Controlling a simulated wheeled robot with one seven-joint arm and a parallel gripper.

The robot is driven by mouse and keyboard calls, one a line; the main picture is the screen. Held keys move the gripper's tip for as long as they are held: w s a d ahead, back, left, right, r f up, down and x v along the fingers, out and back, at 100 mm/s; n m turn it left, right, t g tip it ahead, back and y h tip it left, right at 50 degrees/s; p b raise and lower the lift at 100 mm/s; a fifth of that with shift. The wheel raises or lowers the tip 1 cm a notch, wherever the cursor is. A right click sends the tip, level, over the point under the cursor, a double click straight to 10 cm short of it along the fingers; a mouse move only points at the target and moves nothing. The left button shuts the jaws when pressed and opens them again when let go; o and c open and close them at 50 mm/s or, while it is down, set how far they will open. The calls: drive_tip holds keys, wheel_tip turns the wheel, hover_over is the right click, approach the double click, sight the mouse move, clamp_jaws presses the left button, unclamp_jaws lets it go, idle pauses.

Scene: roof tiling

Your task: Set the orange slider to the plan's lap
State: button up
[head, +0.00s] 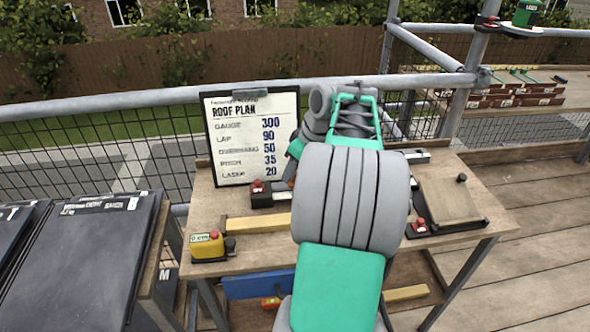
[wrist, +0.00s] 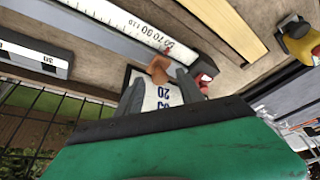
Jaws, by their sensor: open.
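The roof plan (head: 252,135) stands on the bench in the head view and reads gauge 300, lap 90, overhang 50, pitch 35, laser 20. The orange slider (wrist: 158,68) shows in the wrist view at the edge of a pale numbered scale (wrist: 130,25), whose marks include 70, 90 and 110. I cannot tell exactly which mark it stands at. My gripper (wrist: 160,84) is open, its grey fingertips on either side of the slider; I cannot tell whether they touch it. In the head view my arm hides the slider and the fingertips.
A red knob (wrist: 205,77) is close to the right fingertip. The bench (head: 205,215) also bears a yellow tool (head: 207,246), a timber strip (head: 258,223) and a sloped board (head: 447,199) at right. Scaffold rail and mesh run behind.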

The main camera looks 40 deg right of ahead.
clamp_jaws()
idle(1.3)
